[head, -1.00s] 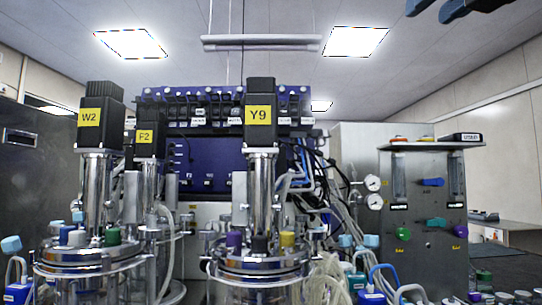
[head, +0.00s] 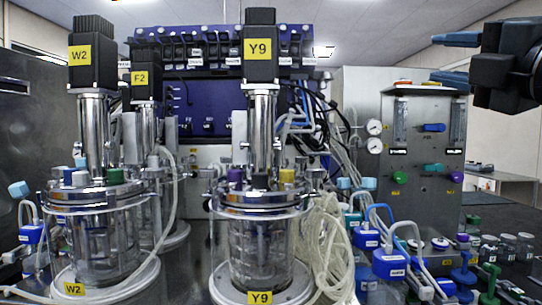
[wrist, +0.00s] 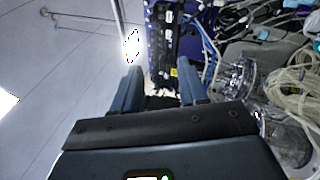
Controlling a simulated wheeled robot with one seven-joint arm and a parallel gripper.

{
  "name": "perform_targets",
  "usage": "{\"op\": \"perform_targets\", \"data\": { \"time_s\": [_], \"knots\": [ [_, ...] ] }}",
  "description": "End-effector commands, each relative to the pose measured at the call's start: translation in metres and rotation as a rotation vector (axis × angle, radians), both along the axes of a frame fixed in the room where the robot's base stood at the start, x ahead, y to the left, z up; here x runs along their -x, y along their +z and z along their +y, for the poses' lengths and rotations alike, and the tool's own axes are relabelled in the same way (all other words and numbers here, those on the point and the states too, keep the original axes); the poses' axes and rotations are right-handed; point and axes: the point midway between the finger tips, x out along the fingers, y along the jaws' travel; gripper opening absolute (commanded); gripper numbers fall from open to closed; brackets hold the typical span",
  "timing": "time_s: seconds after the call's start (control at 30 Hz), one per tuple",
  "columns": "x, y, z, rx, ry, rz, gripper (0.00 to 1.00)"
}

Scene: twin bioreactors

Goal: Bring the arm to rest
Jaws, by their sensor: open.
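My gripper (head: 436,57) is in the upper right of the head view, its two blue fingers pointing left and spread apart with nothing between them. In the wrist view the gripper (wrist: 160,78) shows both fingers apart and empty, with the ceiling to the left and the bioreactor equipment beyond and to the right.
Bioreactor Y9 (head: 262,250) stands in the middle and bioreactor W2 (head: 103,235) at the left, both with tall motors. Clear tubing (head: 322,240) hangs right of Y9. Blue-capped bottles and small jars (head: 507,247) crowd the right bench.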

Motion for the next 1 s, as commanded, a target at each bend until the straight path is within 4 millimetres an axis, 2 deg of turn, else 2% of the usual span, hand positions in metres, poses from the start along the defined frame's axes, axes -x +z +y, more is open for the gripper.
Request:
{"op": "perform_targets", "data": {
  "time_s": [0.03,0.27,0.53,0.77,1.0],
  "knots": [
    [-0.003,-0.018,0.000,-0.077,0.021,0.017,0.43],
    [-0.007,-0.090,-0.003,-0.412,0.090,0.073,0.43],
    [0.005,-0.184,0.000,-0.770,0.127,0.150,0.43],
    [0.033,-0.267,0.008,-1.038,0.124,0.219,0.43],
    [0.080,-0.348,0.019,-1.273,0.090,0.289,0.43]
  ]
}}
